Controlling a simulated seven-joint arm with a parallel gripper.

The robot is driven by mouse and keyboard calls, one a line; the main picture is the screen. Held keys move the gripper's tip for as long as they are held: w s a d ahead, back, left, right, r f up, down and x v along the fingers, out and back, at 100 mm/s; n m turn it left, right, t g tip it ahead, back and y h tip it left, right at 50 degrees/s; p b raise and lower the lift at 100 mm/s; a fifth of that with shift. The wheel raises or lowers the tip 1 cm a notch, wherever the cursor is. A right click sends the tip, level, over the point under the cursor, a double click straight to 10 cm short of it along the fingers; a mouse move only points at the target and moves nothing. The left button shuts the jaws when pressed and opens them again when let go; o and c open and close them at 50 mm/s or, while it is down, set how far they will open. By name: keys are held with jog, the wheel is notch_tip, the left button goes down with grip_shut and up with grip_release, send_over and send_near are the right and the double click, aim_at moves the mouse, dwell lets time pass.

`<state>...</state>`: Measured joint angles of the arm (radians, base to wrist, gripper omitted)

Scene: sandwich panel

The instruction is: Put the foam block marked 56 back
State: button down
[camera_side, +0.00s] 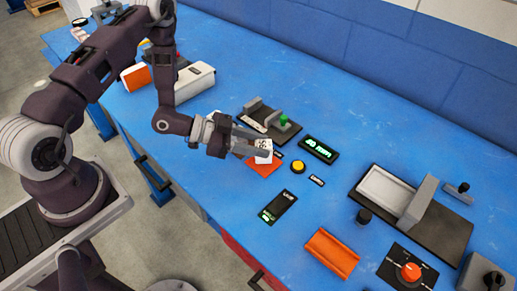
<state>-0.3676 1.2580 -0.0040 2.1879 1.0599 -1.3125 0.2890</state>
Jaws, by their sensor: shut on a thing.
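A small white block (264,155) with dark marking on its top is between the fingers of my gripper (263,149). The marking looks like a number, but it is too small to read surely. My gripper is shut on this block, over an orange-red pad (263,167) on the blue table. I cannot tell whether the block touches the pad. The fingers hide part of the block, and no other foam block can be made out clearly.
A dark fixture with a green knob (284,120) stands just behind my gripper. A yellow button (298,167), a lit display (319,149) and a black panel (278,207) lie close by.

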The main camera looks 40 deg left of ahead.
jog(key=shift+f, duration=0.8)
jog(key=shift+f, duration=0.1)
jog(key=c, duration=0.9)
grip_release()
